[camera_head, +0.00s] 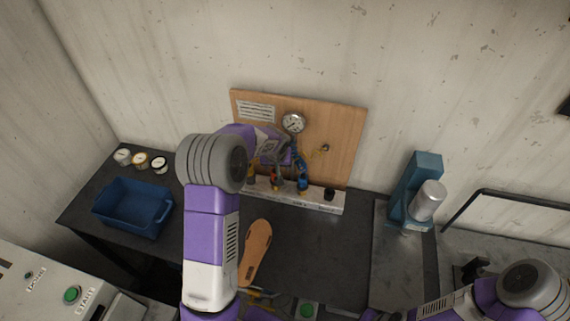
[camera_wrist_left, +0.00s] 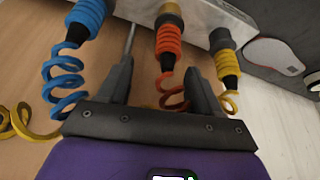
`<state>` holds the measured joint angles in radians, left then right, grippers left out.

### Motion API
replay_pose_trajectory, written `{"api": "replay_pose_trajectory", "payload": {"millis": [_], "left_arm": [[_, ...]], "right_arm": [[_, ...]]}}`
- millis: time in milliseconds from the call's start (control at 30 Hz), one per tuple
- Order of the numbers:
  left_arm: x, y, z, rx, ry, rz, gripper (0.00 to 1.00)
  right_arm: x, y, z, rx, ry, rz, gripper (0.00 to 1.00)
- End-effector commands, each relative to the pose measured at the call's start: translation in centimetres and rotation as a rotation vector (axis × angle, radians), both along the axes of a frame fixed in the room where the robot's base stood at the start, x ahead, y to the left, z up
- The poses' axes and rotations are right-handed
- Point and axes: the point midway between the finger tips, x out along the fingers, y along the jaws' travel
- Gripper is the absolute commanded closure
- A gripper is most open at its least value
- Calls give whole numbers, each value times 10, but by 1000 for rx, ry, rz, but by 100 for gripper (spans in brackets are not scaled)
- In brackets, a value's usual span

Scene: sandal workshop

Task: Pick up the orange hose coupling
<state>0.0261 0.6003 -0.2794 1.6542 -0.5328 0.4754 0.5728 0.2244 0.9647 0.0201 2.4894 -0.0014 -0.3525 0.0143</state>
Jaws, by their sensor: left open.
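The orange hose coupling (camera_wrist_left: 168,42) is ribbed, with a coiled orange hose, and sits in the middle of a row at a pale rail. In the head view it (camera_head: 277,181) shows small below my left gripper (camera_head: 284,157), which is partly hidden by my arm. In the wrist view my left gripper (camera_wrist_left: 159,68) is open and empty. The orange coupling lies just beyond its fingertips, nearer the right finger. A blue coupling (camera_wrist_left: 87,14) and a yellow coupling (camera_wrist_left: 227,62) stand on either side.
A wooden board (camera_head: 335,120) with a pressure gauge (camera_head: 293,122) stands behind the rail (camera_head: 318,200). A blue bin (camera_head: 130,208) is at left, a sandal sole (camera_head: 256,250) in front, and a blue machine (camera_head: 413,190) at right. The dark table is clear right of the sole.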

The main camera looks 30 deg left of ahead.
Motion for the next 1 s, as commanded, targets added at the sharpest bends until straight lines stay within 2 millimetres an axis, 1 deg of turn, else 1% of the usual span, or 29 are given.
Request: {"api": "replay_pose_trajectory", "payload": {"millis": [33,267,400,500,600,833,867,1000], "left_arm": [[1,2,-6,0,1,1,36],[8,6,-31,-1,3,1,36],[12,12,-52,-1,4,1,36],[17,13,-64,0,2,-1,36],[20,15,-69,0,1,0,36],[20,15,-69,0,0,0,36],[20,15,-69,0,0,0,39],[20,15,-69,0,0,0,60]], "right_arm": [[-1,0,-2,0,2,1,100],[-1,0,-10,0,3,0,100],[-1,0,-14,0,2,0,100],[-1,0,-18,0,2,0,100],[-1,0,-19,0,1,-1,100],[-1,0,-18,0,1,-1,100],[-1,0,-18,0,1,-1,100],[-1,0,-18,0,1,-1,100]]}}
